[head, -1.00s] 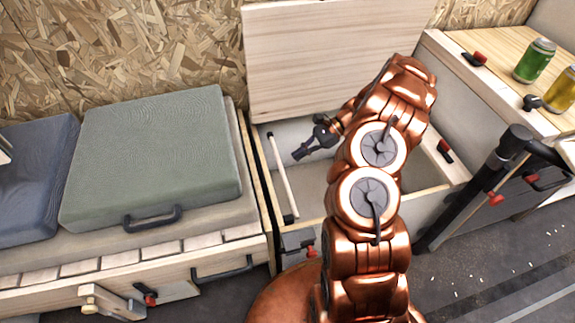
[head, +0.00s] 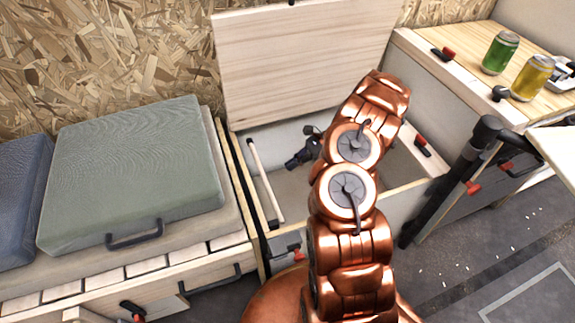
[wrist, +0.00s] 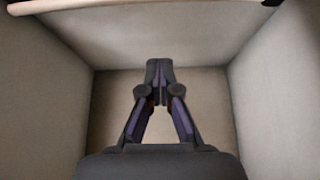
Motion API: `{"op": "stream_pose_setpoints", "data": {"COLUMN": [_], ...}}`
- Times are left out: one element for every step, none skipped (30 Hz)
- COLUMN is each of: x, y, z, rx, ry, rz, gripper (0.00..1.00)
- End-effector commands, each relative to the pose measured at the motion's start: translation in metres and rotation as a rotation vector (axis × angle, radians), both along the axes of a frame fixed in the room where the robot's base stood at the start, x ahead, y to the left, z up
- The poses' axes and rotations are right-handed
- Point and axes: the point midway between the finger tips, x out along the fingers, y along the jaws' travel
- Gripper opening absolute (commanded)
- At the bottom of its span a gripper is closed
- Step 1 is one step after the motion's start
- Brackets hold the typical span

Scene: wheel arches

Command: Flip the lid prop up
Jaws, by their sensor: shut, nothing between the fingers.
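The lid prop (head: 264,180) is a thin pale rod lying along the left side of the open box, with a dark fitting at its near end. The box lid (head: 305,65) is a pale wooden panel standing raised at the back. My gripper (head: 289,165) is inside the box opening, right of the prop and apart from it. In the wrist view its fingers (wrist: 159,68) are shut and empty, pointing toward the box floor (wrist: 160,105). A pale bar or rim (wrist: 150,4) crosses the top of that view; I cannot tell which. My arm hides part of the box.
A green cushion (head: 135,175) lies on the bench at left. A wooden counter at right holds a green can (head: 500,53) and a yellow can (head: 533,78). A black post (head: 450,185) stands right of the box. Box walls (wrist: 50,85) surround the gripper.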

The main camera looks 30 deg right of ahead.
Motion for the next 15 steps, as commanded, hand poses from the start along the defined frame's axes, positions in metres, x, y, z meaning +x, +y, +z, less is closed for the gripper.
{"op": "stream_pose_setpoints", "data": {"x": [0.001, 0.001, 0.002, 0.003, 0.004, 0.005, 0.005, 0.006, 0.008, 0.009, 0.010, 0.011, 0.011, 0.012, 0.013], "y": [0.005, 0.008, 0.012, 0.016, 0.020, 0.026, 0.030, 0.035, 0.040, 0.044, 0.049, 0.055, 0.060, 0.065, 0.071], "z": [-0.004, -0.006, -0.009, -0.011, -0.014, -0.017, -0.019, -0.022, -0.026, -0.029, -0.032, -0.035, -0.038, -0.040, -0.044], "rx": [0.001, 0.001, 0.000, 0.000, 0.001, 0.003, 0.004, 0.003, 0.001, 0.000, -0.001, 0.001, 0.002, 0.003, 0.003], "ry": [0.001, 0.001, 0.000, 0.000, 0.001, 0.000, 0.001, 0.001, 0.000, -0.001, 0.000, 0.000, 0.001, 0.001, 0.001], "rz": [0.002, 0.002, 0.001, 0.001, 0.002, 0.002, 0.003, 0.003, 0.003, 0.003, 0.003, 0.003, 0.003, 0.003, 0.003], "gripper": [0.00, 0.00, 0.00, 0.00, 0.00, 0.00, 0.00, 0.00, 0.00, 0.00, 0.00, 0.00, 0.00, 0.00, 0.00]}}
